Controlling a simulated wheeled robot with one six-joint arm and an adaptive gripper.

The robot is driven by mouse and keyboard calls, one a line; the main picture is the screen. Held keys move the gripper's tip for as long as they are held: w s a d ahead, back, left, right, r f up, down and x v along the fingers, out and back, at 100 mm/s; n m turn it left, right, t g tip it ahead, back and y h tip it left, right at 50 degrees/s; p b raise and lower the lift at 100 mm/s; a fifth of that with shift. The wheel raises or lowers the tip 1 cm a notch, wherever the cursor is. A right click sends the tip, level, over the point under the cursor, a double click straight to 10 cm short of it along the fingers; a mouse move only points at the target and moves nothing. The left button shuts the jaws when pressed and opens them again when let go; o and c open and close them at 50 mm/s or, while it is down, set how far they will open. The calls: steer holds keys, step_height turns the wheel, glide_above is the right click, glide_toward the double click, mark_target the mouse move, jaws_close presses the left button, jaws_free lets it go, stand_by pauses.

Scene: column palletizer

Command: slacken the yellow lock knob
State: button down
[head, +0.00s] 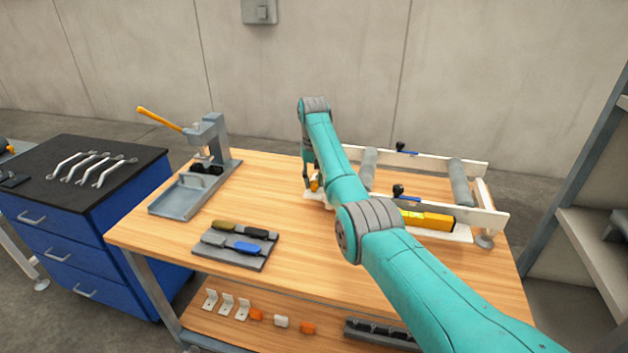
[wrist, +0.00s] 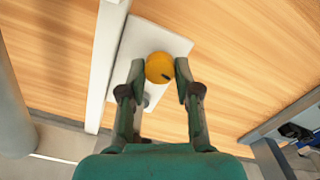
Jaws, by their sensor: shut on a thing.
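The yellow lock knob (wrist: 157,66) is round, with a dark mark on its lower right side. It sits over a white plate (wrist: 176,41) in the wrist view. My gripper (wrist: 160,72) has one finger on each side of the knob and is shut on it. In the head view a little of the knob (head: 315,184) shows at my gripper (head: 312,181), by the left end of the white-railed roller frame (head: 440,161). My arm hides part of that frame.
A yellow level (head: 428,220) lies by the near rail, close to a dark knob (head: 398,190). A lever press (head: 208,143), a grey tray (head: 178,200) and a holder with handled tools (head: 222,259) stand at the left. The front middle of the table is clear.

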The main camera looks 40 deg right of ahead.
mark_target(313, 182)
steer(key=shift+n, duration=0.8)
steer(key=c, duration=0.8)
jaws_free()
step_height(313, 182, up, 12)
steer(key=shift+w, duration=0.1)
